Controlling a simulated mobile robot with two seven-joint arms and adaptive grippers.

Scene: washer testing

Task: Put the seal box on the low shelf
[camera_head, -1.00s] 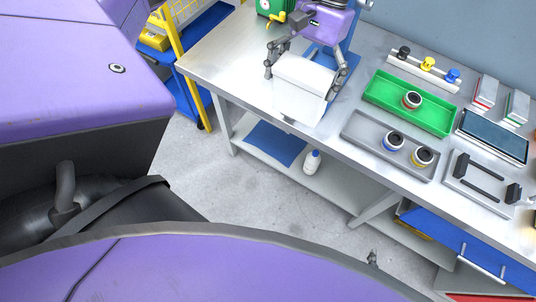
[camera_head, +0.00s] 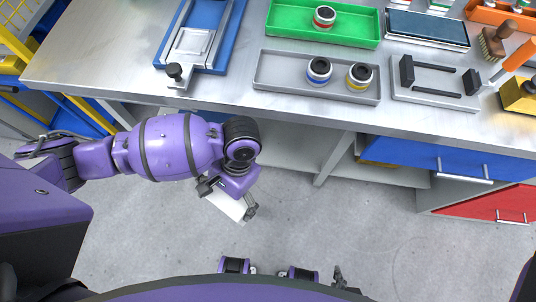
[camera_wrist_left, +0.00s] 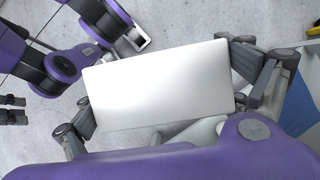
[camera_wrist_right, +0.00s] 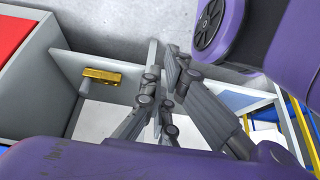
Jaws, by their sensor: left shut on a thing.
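My left gripper (camera_head: 228,196) is shut on the white seal box (camera_head: 226,206), in front of the bench and lower than its top. In the left wrist view the box (camera_wrist_left: 160,85) lies between the two fingers, its broad plain face toward the camera. The low shelf (camera_head: 395,178) shows partly under the bench; the arm and bench top hide its left part. My right gripper (camera_wrist_right: 163,75) is empty, its fingers together, pointing toward the space under the bench. In the head view only a bit of it shows at the bottom edge.
The bench top (camera_head: 225,112) overhangs the shelf. A bench leg (camera_head: 328,158) and the blue drawer (camera_head: 440,160) bound the space below. A blue fixture (camera_head: 190,40), green tray (camera_head: 290,20) and grey tray (camera_head: 275,75) stand on top. Open floor lies in front.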

